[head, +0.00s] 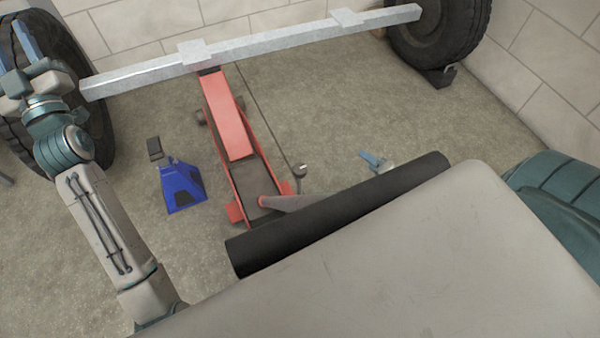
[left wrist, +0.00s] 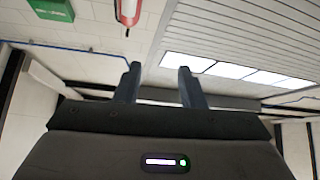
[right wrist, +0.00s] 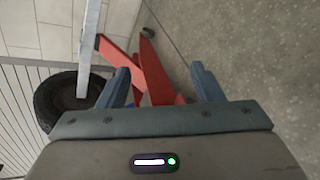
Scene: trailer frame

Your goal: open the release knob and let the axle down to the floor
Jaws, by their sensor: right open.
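The grey steel axle (head: 285,45) crosses the back of the head view between two black tyres. The red floor jack (head: 229,120) lies with its far end under the axle, and the two appear to touch. A small round knob on a dark stem (head: 300,170), apparently the release knob, stands beside the jack's near end. My right gripper (head: 372,160) is right of the knob, apart from it. In the right wrist view its fingers (right wrist: 160,85) are open and empty, with red jack parts beyond. My left gripper (head: 24,42) is by the left tyre; its wrist view shows spread, empty fingers (left wrist: 160,85).
A blue jack stand (head: 183,188) stands left of the jack, apart from the axle. A dark chock (head: 440,76) sits at the right tyre (head: 440,30). The jack's grey handle (head: 290,203) runs behind a black part.

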